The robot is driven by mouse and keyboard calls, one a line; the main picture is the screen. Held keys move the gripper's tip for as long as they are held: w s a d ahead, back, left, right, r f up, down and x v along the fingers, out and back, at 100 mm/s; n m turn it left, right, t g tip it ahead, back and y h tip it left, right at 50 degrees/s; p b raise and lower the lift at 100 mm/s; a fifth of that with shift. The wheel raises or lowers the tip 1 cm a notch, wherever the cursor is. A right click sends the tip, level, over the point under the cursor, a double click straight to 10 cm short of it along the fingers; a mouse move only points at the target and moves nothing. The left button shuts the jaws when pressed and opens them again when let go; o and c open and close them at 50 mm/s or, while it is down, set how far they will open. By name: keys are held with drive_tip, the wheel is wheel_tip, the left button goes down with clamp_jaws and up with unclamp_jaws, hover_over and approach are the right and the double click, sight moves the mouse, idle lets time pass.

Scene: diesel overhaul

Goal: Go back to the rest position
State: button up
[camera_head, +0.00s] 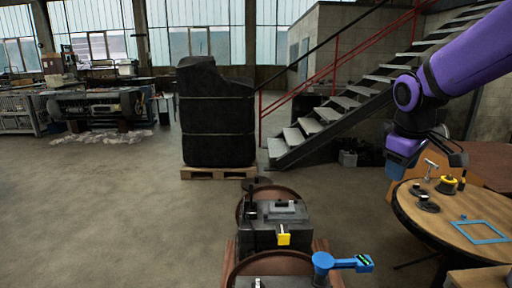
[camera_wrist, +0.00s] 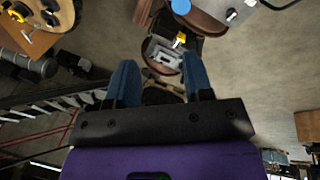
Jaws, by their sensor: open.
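My gripper (camera_head: 396,172) hangs from the purple arm at the upper right of the head view, high beside the round wooden table (camera_head: 407,213). In the wrist view, the two blue fingers of my gripper (camera_wrist: 160,66) stand wide apart. Nothing is held between them. The floor and the grey engine block lie well beyond the fingertips, and the fingers touch nothing that I can see.
The engine block (camera_head: 258,235) with a yellow tag (camera_head: 283,235) stands at bottom centre, a blue tool (camera_head: 340,262) beside it. The table bears a blue frame (camera_head: 480,231) and black parts (camera_head: 427,203). A wrapped black stack (camera_head: 215,115) and stairs (camera_head: 340,112) stand behind. Left floor is clear.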

drive_tip(key=s+a+r+m+t+y, duration=0.1)
drive_tip(key=s+r+m, duration=0.1)
drive_tip(key=s, duration=0.8)
drive_tip(key=s+a+r+m+t, duration=0.1)
drive_tip(key=s+m, duration=0.3)
drive_tip(key=s, duration=0.7)
drive_tip(key=shift+s+r+m+y, duration=0.3)
drive_tip(key=shift+r+m+y, duration=0.1)
